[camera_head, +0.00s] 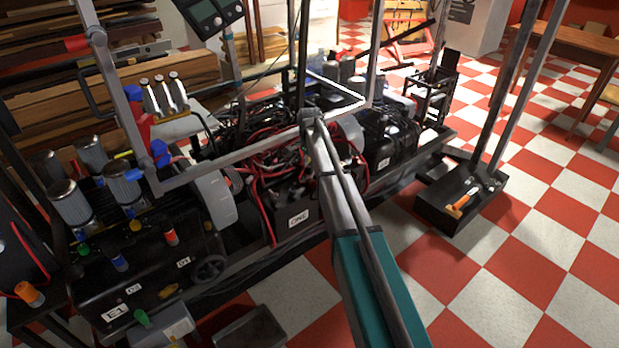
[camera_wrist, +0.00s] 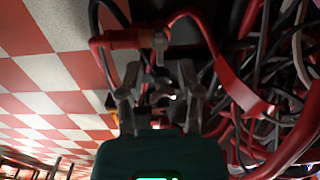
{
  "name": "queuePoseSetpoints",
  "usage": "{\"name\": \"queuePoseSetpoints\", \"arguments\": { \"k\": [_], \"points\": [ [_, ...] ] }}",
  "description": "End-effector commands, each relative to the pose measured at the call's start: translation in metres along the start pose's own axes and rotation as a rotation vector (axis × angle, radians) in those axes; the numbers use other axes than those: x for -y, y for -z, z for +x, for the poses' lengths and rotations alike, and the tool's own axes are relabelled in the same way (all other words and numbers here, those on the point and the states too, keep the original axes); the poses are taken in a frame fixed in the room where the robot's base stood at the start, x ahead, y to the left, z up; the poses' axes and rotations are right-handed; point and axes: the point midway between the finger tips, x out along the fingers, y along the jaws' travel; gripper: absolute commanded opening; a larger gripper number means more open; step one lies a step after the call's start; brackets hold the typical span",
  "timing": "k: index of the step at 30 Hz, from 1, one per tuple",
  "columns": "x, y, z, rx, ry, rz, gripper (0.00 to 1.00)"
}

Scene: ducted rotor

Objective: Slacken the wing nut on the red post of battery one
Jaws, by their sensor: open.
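Battery one (camera_head: 284,209) is a black box labelled "ONE" in the middle of the head view, under tangled red and black cables. Its red post and wing nut cannot be made out there; my arm and the cables cover part of the area. In the wrist view, my gripper (camera_wrist: 158,92) is open, its two grey fingers apart. A small grey metal piece (camera_wrist: 160,42), perhaps the wing nut, stands just beyond the fingertips, roughly in line with the gap. A thick red cable end (camera_wrist: 124,39) meets it from the left. I cannot tell whether anything touches the fingers.
Loose red and black cables (camera_wrist: 240,85) crowd the right of the wrist view, close to the fingers. A grey tube frame (camera_head: 215,172) crosses above the batteries. A black panel with coloured caps (camera_head: 150,262) stands at left. Checkered floor (camera_head: 520,235) is open at right.

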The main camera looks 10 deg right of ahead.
Motion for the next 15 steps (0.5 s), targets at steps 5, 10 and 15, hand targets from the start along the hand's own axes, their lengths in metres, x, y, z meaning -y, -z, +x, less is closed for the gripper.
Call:
{"name": "queuePoseSetpoints", "arguments": {
  "k": [5,10,15],
  "points": [
    [0.000,0.000,0.018,0.000,0.000,0.000,0.46],
    [0.000,0.000,0.029,0.000,0.000,0.000,0.46],
    [0.000,0.000,0.035,0.000,0.000,0.000,0.46]
  ]
}}
